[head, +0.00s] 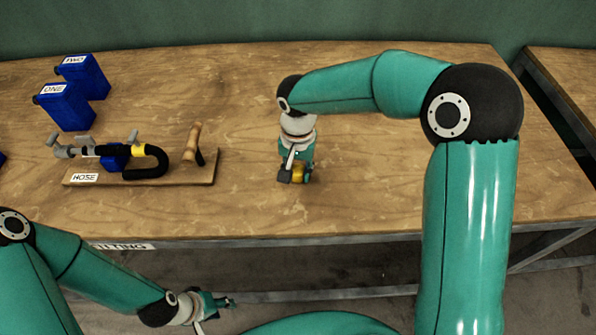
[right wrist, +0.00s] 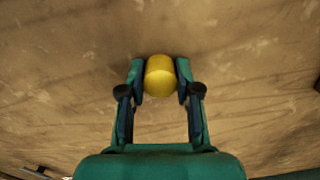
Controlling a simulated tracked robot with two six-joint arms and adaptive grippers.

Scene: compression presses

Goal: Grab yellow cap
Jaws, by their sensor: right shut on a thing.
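The yellow cap (right wrist: 160,76) is a short, smooth yellow cylinder between the two fingers of my right gripper (right wrist: 160,84) in the right wrist view. The fingers touch it on both sides and are shut on it. In the head view my right gripper (head: 296,176) points down over the middle of the wooden table, and the cap (head: 298,174) shows partly between its fingers. I cannot tell whether the cap rests on the table or is just above it. My left gripper (head: 228,302) is low in front of the table edge, away from the cap; its fingers are too small to read.
On the left of the table (head: 240,90) stand two blue containers labelled ONE (head: 66,106) and TWO (head: 84,76). A board labelled HOSE (head: 140,176) holds a black and yellow hose nozzle and a wooden handle. The table around my right gripper is clear.

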